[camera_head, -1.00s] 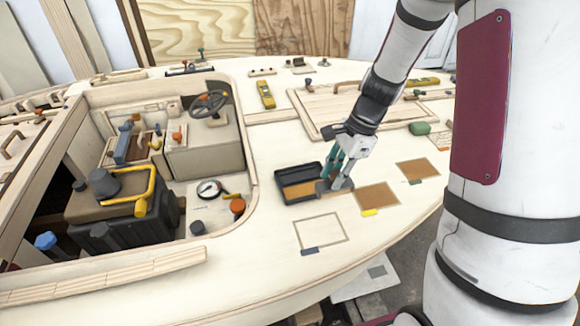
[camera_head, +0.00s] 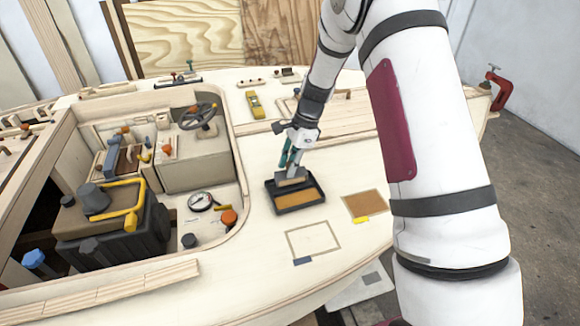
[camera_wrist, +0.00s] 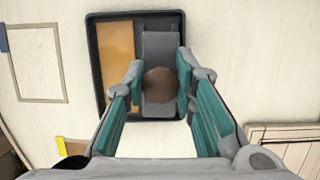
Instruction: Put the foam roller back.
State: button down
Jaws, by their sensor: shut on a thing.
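My gripper (camera_head: 291,172) is shut on the foam roller (camera_head: 291,178) at the far side of a black tray (camera_head: 300,209). In the wrist view my gripper (camera_wrist: 159,78) has its fingers on either side of the roller's round brown handle. The grey part of the foam roller (camera_wrist: 159,45) overlaps the right half of the tray (camera_wrist: 93,60), beside an orange-brown area in the left half. I cannot tell whether the roller touches the tray floor. My fingers hide part of the handle.
A taped outline (camera_head: 313,240) and a brown patch (camera_head: 364,203) lie on the pale deck near the tray. The cockpit opening, with a gauge (camera_head: 200,200) and an orange knob (camera_head: 229,216), is to the left. A yellow tool (camera_head: 254,104) lies behind.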

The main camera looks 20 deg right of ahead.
jog(key=shift+f, duration=0.5)
jog(key=shift+f, duration=0.15)
jog(key=c, duration=1.3)
grip_release()
